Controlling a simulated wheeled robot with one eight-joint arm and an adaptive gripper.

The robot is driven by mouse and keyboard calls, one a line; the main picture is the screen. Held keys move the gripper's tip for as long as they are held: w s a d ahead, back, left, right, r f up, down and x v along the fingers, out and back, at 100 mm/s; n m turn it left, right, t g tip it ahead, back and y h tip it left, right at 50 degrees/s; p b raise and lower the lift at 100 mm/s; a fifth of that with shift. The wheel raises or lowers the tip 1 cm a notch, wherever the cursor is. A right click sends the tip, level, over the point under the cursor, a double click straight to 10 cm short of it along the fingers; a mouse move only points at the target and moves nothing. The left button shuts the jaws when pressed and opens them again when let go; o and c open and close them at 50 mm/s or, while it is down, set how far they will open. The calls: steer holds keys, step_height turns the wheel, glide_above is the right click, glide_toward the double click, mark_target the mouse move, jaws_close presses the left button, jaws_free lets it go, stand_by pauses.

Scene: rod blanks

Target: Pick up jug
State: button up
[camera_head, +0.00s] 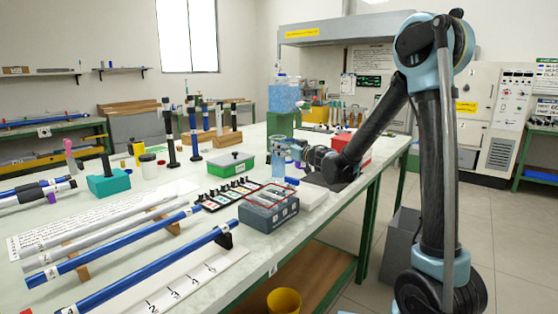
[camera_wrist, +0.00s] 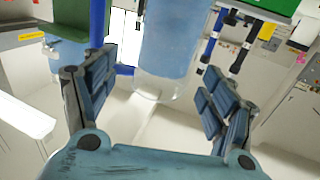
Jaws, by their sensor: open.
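The jug is a clear, blue-tinted vessel (camera_head: 278,157) standing near the table's far right edge, in front of a green block. In the wrist view the jug (camera_wrist: 170,45) is upper middle, its clear rounded end towards the fingers. My gripper (camera_head: 292,150) comes in from the right at the jug's side, and its near parts partly overlap the jug. In the wrist view my gripper (camera_wrist: 160,78) is open, with one finger on each side of the jug and visible gaps. I cannot tell how deep the jug lies between the fingers.
A clear blue tank (camera_head: 284,97) stands on a green block (camera_head: 283,124) just behind. A grey box (camera_head: 268,208), a green-and-white box (camera_head: 231,164) and a red box (camera_head: 354,149) are near. Upright rods (camera_head: 170,135) and long blue rods (camera_head: 130,275) occupy the left.

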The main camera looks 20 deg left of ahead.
steer(key=x, duration=0.4)
steer(key=shift+a+f, duration=0.15)
steer(key=shift+c, duration=0.6)
jaws_close()
